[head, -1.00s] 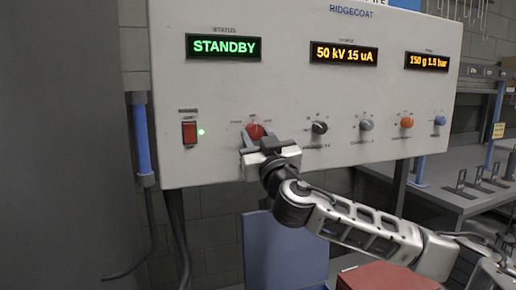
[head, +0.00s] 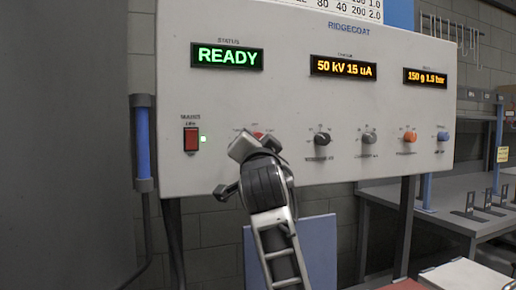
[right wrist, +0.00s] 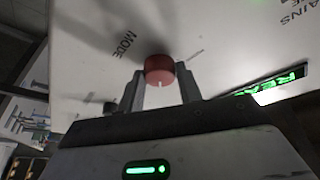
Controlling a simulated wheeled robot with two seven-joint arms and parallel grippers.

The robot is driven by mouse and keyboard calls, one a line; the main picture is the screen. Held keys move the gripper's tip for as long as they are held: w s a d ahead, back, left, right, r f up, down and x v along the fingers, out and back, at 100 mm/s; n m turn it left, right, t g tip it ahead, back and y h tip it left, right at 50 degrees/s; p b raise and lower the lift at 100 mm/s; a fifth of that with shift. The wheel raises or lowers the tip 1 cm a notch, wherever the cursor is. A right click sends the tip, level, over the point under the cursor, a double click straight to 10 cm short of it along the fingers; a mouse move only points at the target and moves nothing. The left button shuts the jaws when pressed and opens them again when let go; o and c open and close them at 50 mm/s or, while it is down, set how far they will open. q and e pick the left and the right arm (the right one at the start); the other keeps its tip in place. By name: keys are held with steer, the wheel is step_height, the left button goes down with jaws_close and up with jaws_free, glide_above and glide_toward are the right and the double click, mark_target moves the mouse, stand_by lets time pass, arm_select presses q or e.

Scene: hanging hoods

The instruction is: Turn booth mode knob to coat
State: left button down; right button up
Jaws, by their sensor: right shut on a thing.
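The red mode knob (head: 258,134) is on the white panel, mostly hidden behind my right gripper in the head view. In the right wrist view the red knob (right wrist: 159,69) sits between my two fingers, with a pale pointer mark on its lower side and the word MODE beside it. My right gripper (right wrist: 163,90) is shut on the knob; in the head view the gripper (head: 255,148) is at the panel, its wrist rolled. The status display (head: 227,57) reads READY in green. The position labels around the knob are not legible. My left gripper is not in view.
Grey knobs (head: 322,139), an orange knob (head: 410,136) and a blue knob (head: 443,136) are to the right. A grey bench (head: 470,219) stands at the right.

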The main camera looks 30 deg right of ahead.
steer(key=shift+m+g, duration=0.4)
steer(key=shift+m, duration=0.9)
steer(key=shift+h, duration=0.3)
steer(key=o, duration=1)
steer(key=b+v, duration=0.2)
steer(key=v, duration=1.4)
steer(key=shift+r, duration=0.3)
